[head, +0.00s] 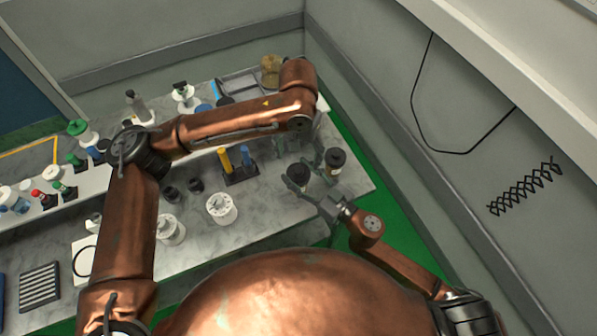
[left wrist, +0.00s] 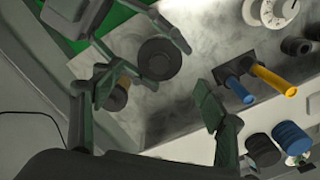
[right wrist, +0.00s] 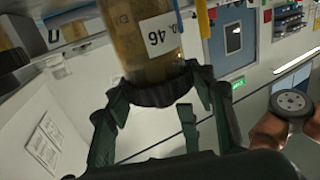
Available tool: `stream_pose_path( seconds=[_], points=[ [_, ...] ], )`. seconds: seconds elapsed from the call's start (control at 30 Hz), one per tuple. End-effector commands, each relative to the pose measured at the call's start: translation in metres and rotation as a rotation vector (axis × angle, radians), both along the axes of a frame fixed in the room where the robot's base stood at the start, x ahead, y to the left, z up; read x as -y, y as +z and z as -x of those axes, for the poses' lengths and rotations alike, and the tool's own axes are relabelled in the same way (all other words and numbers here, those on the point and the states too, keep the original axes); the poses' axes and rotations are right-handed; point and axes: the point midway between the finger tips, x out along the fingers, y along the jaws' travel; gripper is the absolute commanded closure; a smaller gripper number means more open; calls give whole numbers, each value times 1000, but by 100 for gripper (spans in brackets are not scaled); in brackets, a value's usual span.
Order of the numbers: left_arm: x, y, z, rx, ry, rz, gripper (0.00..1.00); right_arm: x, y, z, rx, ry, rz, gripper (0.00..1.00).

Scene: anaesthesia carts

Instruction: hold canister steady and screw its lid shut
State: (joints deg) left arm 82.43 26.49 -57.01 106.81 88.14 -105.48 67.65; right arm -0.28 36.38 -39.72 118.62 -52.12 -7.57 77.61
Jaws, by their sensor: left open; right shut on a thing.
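An amber canister (right wrist: 150,45) with a number label and a black ribbed lid (right wrist: 160,88) shows in the right wrist view, which looks upside down. My right gripper (right wrist: 155,100) is shut around that lid. The lid (head: 298,173) also shows as a dark disc in the head view and the left wrist view (left wrist: 160,58). The lid sits against the canister's mouth; I cannot tell how tight it is. My left gripper (left wrist: 150,88) is open and empty above, its fingers wide apart.
A second amber container (head: 335,172) with a black lid stands just right of the held one. A dark stand (head: 240,173) with a yellow and a blue tube is left of it. The bench's right edge is close.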

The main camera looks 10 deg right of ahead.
Motion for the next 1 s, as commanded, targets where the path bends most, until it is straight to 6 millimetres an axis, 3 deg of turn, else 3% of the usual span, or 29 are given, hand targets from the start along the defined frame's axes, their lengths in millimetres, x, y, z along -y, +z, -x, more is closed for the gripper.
stream_pose_path(
  seconds=[0.5,0.9,1.0],
  points=[
    [0,-68,1,-2,-1,-1,33,0,1,0,2,0,-1,100],
    [0,-75,0,0,-1,1,33,0,1,0,2,0,-1,100],
    [0,-75,0,0,-1,1,39,0,1,0,2,0,-1,100]
  ],
)
